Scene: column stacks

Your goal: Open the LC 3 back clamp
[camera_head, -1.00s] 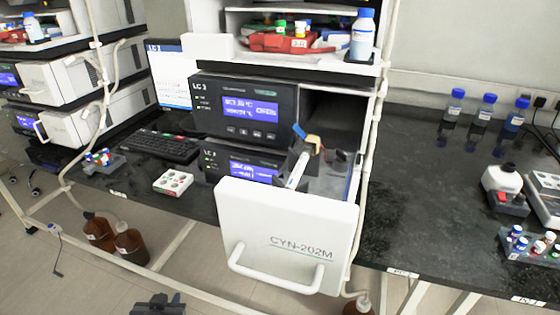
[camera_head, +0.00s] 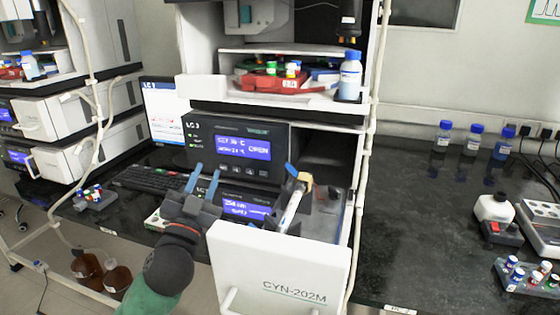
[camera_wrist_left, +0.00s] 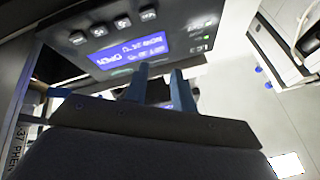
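The LC 3 unit (camera_head: 190,132) has its white front drawer (camera_head: 285,270), marked CYN-202M, pulled out. A pale column (camera_head: 291,208) with a tan end fitting (camera_head: 305,180) lies tilted in the drawer. A blue lever (camera_head: 291,170) stands up at the column's back end, at the back clamp. My left gripper (camera_head: 206,171) is open and empty, left of the column and apart from the lever, in front of the lower display. Its two blue fingers show spread in the left wrist view (camera_wrist_left: 160,80). A blue and tan part shows there at the left edge. My right gripper is out of view.
The upper display panel (camera_head: 243,148) is just behind the left gripper. A keyboard (camera_head: 150,181) lies to the left. A shelf above holds a red tray (camera_head: 285,84) and a bottle (camera_head: 350,76). The dark bench (camera_head: 420,215) at right has a wide clear area.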

